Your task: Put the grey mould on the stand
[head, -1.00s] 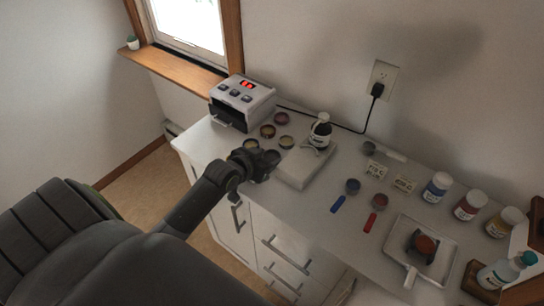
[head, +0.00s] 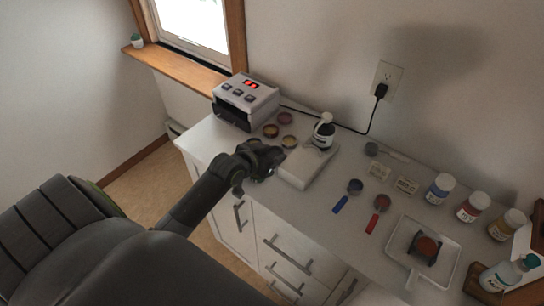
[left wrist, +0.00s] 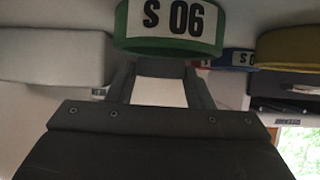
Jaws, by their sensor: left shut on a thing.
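A round piece with a green band and a white number label (left wrist: 170,28) is at the fingertips of my left gripper (left wrist: 162,85) in the left wrist view. My left gripper is shut on it. In the head view my left gripper (head: 268,158) is low over the counter's front edge, just left of the white block (head: 301,170), and hides the piece. Reddish (head: 270,131), purplish (head: 285,118) and yellow (head: 288,142) round pieces lie just behind. I cannot tell which piece is the grey mould. A small dark stand (head: 417,260) in the white tray (head: 397,235) carries a reddish round thing. My right gripper is out of view.
A furnace (head: 248,102) with a red display stands at the back left. Blue (head: 340,205) and red (head: 372,224) handled scoops lie right of the block. Several jars (head: 440,189) line the wall.

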